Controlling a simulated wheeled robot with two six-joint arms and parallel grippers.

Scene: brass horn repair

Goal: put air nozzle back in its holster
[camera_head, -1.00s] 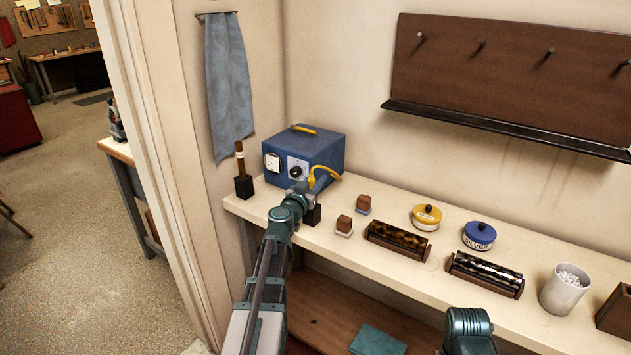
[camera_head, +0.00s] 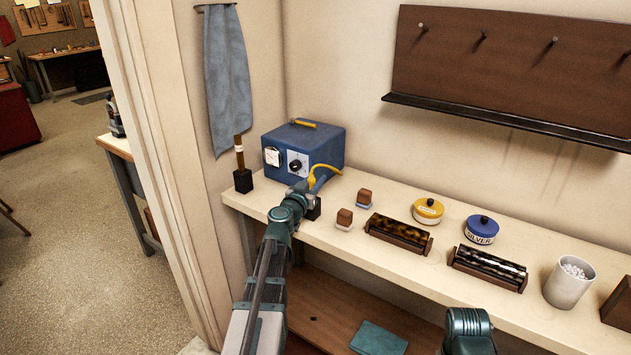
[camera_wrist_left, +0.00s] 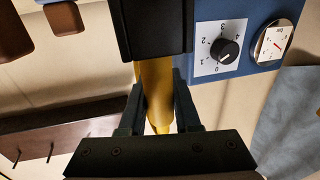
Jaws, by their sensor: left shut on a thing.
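The yellow air nozzle (camera_wrist_left: 154,85) is between the fingers of my left gripper (camera_wrist_left: 158,88) in the left wrist view, and the gripper is shut on it. In the head view the left gripper (camera_head: 311,189) is at the front of the blue box, with the yellow curved part of the nozzle (camera_head: 324,170) showing above it. A black block that looks like the holster (camera_head: 315,209) stands on the bench just below the gripper, partly hidden by my arm. It also shows in the wrist view (camera_wrist_left: 155,30), close to the nozzle. I cannot tell whether the nozzle is inside it.
The blue box (camera_head: 325,150) with a dial and gauge stands behind the gripper. A brown-handled tool (camera_head: 239,155) stands in a black block to the left. Small brown blocks (camera_head: 345,217), roller trays (camera_head: 398,233) and tins (camera_head: 428,210) lie to the right on the bench (camera_head: 370,267).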

